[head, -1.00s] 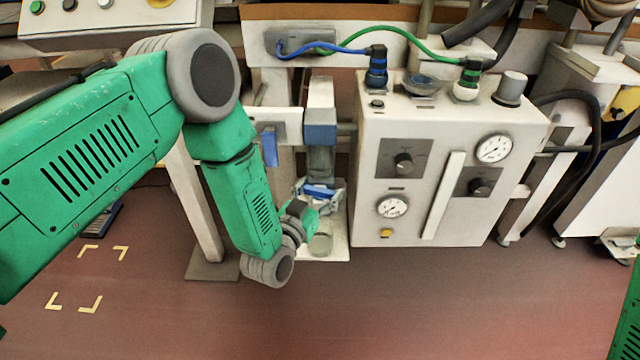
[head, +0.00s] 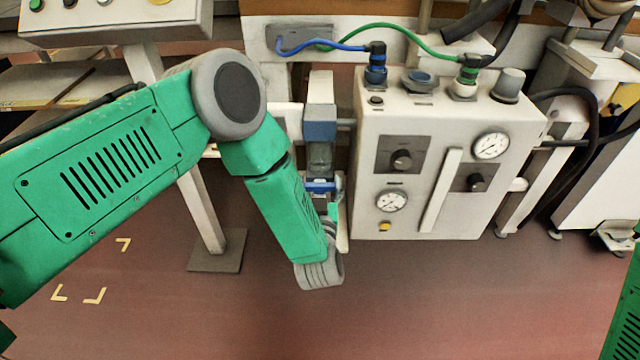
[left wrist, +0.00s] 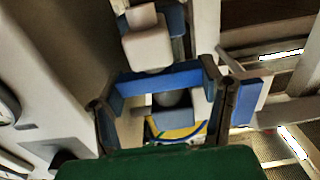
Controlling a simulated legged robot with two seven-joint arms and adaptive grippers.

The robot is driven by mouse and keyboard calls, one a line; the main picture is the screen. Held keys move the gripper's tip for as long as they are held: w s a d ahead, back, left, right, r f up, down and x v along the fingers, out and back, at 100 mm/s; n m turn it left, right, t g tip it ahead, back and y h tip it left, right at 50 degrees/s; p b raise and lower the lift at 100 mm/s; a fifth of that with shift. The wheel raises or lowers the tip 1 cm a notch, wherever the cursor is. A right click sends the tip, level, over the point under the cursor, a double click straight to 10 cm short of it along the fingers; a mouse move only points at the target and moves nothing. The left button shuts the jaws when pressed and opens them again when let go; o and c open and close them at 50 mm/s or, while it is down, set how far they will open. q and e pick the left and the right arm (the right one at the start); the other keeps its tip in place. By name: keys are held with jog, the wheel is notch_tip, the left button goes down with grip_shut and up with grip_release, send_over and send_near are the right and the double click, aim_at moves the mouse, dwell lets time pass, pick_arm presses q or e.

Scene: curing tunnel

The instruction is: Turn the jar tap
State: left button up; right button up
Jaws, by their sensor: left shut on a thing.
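The glass jar (head: 320,157) hangs under a blue-grey cap block (head: 320,124), left of the white control cabinet. The blue tap handle (head: 319,186) shows just below the jar. My left gripper (head: 328,200) is at the tap, mostly hidden behind my green forearm. In the left wrist view, the blue tap handle (left wrist: 155,82) spans between the two dark fingers of my left gripper (left wrist: 162,100), which is shut on it. My right gripper is out of view; only a green strip of my right arm shows at the right edge.
The white cabinet (head: 455,130) with gauges and knobs stands close right of the tap. Blue and green hoses run above it. A white post (head: 203,210) on a foot plate stands left, behind my arm. The red floor in front is clear.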

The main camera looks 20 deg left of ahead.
pick_arm(q)
jog(key=o, duration=0.9)
jog(key=shift+s+d, duration=0.1)
jog(key=shift+s, duration=0.25)
jog(key=v, duration=1.1)
jog(key=shift+s+d, duration=0.15)
